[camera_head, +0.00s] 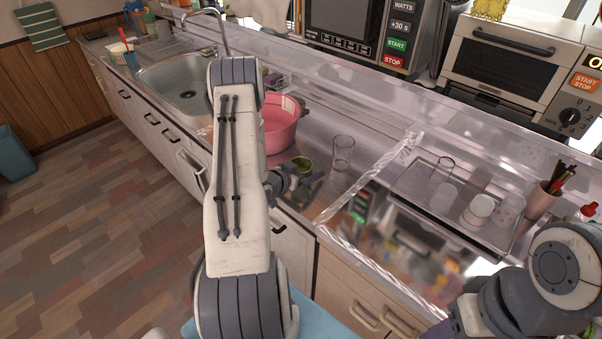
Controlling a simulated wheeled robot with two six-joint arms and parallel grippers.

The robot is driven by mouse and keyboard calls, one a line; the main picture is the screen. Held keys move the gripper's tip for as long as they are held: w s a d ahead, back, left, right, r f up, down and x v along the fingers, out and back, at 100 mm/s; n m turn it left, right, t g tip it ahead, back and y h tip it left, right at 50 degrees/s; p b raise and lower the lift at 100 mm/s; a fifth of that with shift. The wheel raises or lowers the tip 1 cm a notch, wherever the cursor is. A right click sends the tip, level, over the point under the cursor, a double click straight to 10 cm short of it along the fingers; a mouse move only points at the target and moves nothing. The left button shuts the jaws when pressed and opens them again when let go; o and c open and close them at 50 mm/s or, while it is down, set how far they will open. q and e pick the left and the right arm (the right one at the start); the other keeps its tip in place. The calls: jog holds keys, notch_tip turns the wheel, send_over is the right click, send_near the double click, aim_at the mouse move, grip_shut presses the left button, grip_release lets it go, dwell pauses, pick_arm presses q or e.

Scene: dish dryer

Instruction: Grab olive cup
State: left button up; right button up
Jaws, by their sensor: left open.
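The olive cup (303,166) stands on the counter to the right of the pink basin and left of a clear glass. My left arm reaches up the middle of the view, and its dark left gripper (292,180) is right at the cup, its fingers pointing toward it. The gripper is open. It is small and partly hidden by my arm, so I cannot tell whether the fingers are around the cup or only beside it. My right arm shows at the lower right, but its gripper is out of view.
A pink basin (278,128) stands just behind the cup, and a clear glass (343,150) close to its right. A tray (408,190) with several cups lies further right, near a brush holder (541,201). The sink (180,86) is at the back left.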

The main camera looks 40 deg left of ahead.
pick_arm(q)
jog(key=c, duration=1.3)
jog(key=shift+c, duration=0.2)
jog(key=shift+r, duration=0.2)
